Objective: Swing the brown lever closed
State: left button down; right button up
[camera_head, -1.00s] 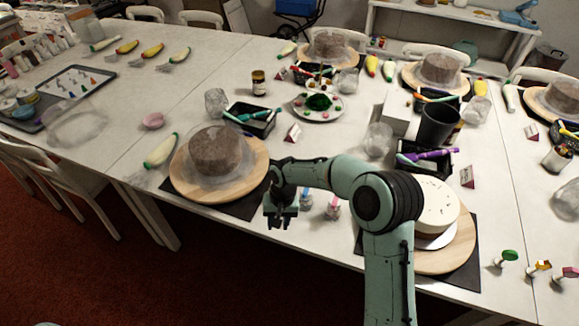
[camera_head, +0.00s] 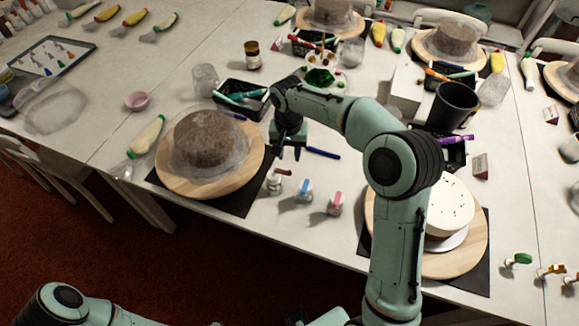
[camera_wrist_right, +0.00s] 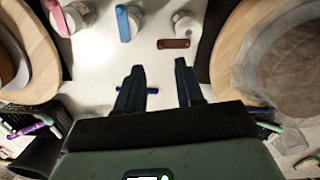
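The brown lever (camera_head: 283,172) sticks out sideways from the top of a small white bottle (camera_head: 273,184) near the table's front edge. My right gripper (camera_head: 288,154) is just behind the bottle, pointing down. In the right wrist view my right gripper (camera_wrist_right: 158,74) is open, with nothing between its fingers and a gap to the lever. My left arm shows at the bottom left; its gripper is not visible.
Bottles with a blue lever (camera_head: 305,186) and a pink lever (camera_head: 337,199) stand to the right. A turntable with a brown cake (camera_head: 204,138) is left, one with a white cake (camera_head: 452,203) right. A blue pen (camera_head: 323,153) lies behind the bottles.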

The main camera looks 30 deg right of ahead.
aim_at(290, 171)
notch_tip(290, 171, down, 8)
jog(key=shift+r, duration=0.15)
grip_shut()
